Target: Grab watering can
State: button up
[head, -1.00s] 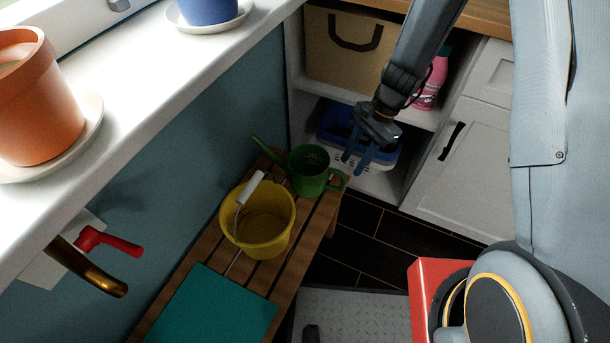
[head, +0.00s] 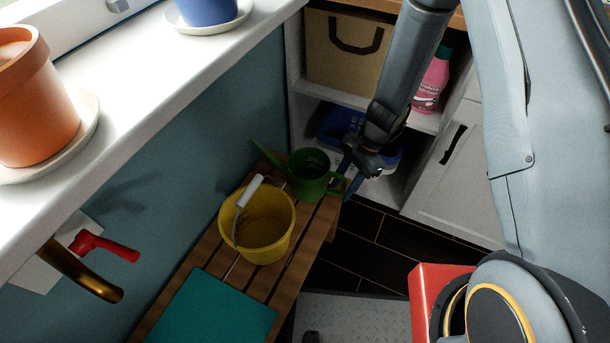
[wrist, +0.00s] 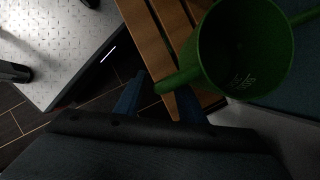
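A green watering can (head: 311,177) stands upright at the far end of the slatted wooden bench, its spout toward the wall and its handle toward my gripper. In the wrist view the can (wrist: 245,50) fills the upper right, with its handle (wrist: 180,80) reaching down toward my fingers. My gripper (head: 349,185) is at the handle side of the can. Its blue fingers are apart in the wrist view (wrist: 160,101), with the handle's outer end between or just beyond the tips. I cannot tell whether they touch it.
A yellow bucket (head: 262,228) stands on the bench (head: 212,252) close in front of the can. A teal mat (head: 213,310) lies nearer. Behind my gripper is a shelf with a blue container (head: 343,127) and a pink bottle (head: 432,82).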

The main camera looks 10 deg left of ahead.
grip_shut()
jog(key=shift+r, duration=0.1)
